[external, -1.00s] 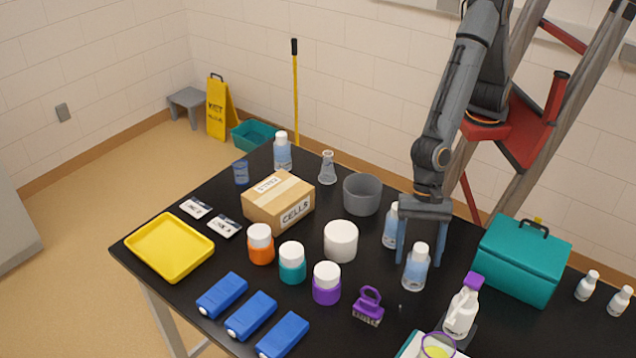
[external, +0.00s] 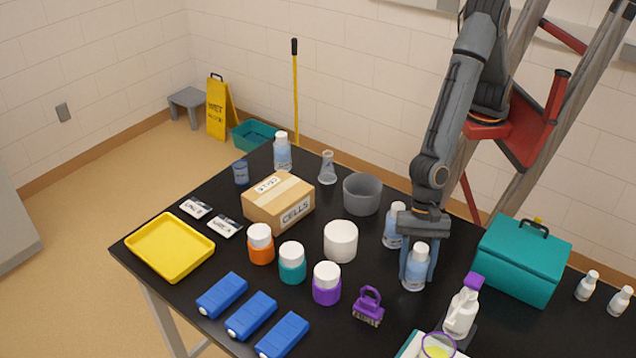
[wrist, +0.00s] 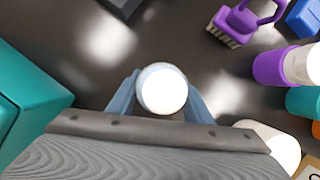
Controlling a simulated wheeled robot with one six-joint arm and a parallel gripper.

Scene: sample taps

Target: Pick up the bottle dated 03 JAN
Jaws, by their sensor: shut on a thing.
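My gripper (external: 418,264) points down and is shut on a clear bottle with a white cap and pale blue contents (external: 415,274). The bottle stands upright at the table's right part and appears to rest on the table. In the wrist view its white cap (wrist: 162,90) sits between my two blue fingers. A similar bottle (external: 393,228) stands just behind and left, partly hidden by my gripper. Another similar bottle (external: 282,152) stands at the table's far corner. No date is readable on any bottle.
A teal cooler box (external: 522,262) stands right of my gripper. A white spray bottle with a purple top (external: 463,308) and a purple brush (external: 368,308) are in front. A white tub (external: 341,241) and grey bowl (external: 361,194) stand to the left.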

